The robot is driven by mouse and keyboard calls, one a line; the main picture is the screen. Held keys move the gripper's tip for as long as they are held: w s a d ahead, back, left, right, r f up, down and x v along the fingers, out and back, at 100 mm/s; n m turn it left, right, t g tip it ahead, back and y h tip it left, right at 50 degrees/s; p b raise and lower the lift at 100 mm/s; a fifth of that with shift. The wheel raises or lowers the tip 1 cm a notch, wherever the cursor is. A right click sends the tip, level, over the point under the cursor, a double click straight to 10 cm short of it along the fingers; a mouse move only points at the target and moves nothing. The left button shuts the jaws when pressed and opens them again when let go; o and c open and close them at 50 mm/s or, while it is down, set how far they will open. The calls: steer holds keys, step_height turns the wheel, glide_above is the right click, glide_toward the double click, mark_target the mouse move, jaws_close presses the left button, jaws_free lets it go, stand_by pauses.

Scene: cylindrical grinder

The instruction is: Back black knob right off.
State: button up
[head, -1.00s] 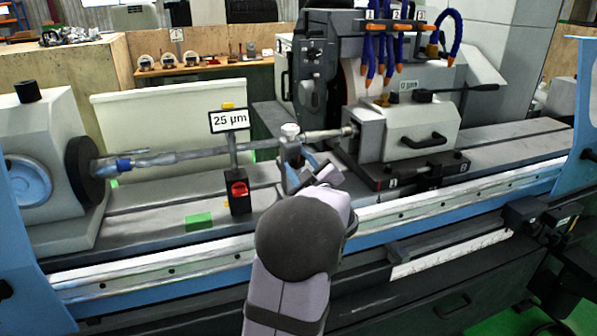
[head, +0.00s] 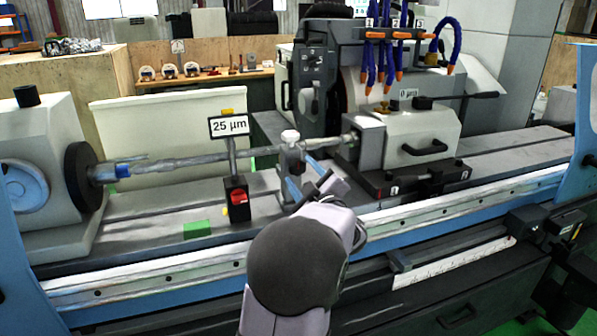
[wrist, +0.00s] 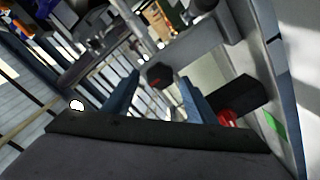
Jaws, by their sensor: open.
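A black faceted knob (wrist: 160,76) with a small red mark shows in the wrist view, between and beyond my fingertips. I cannot tell for sure whether it is the back one, or how far beyond the fingers it lies. My gripper (wrist: 159,84) is open, with two blue fingers apart and nothing visibly held. In the head view my gripper (head: 305,180) is at the upright steady-rest post (head: 290,158) on the long shaft, and my arm hides part of this area. The knob cannot be made out there.
A black block (head: 237,210) with a red part and a "25 µm" sign (head: 229,126) stands left of my gripper. A green block (head: 197,229) lies on the bed. The tailstock (head: 418,132) stands to the right. The shaft (head: 215,158) runs across behind.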

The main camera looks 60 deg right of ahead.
steer(key=shift+v, duration=2.2)
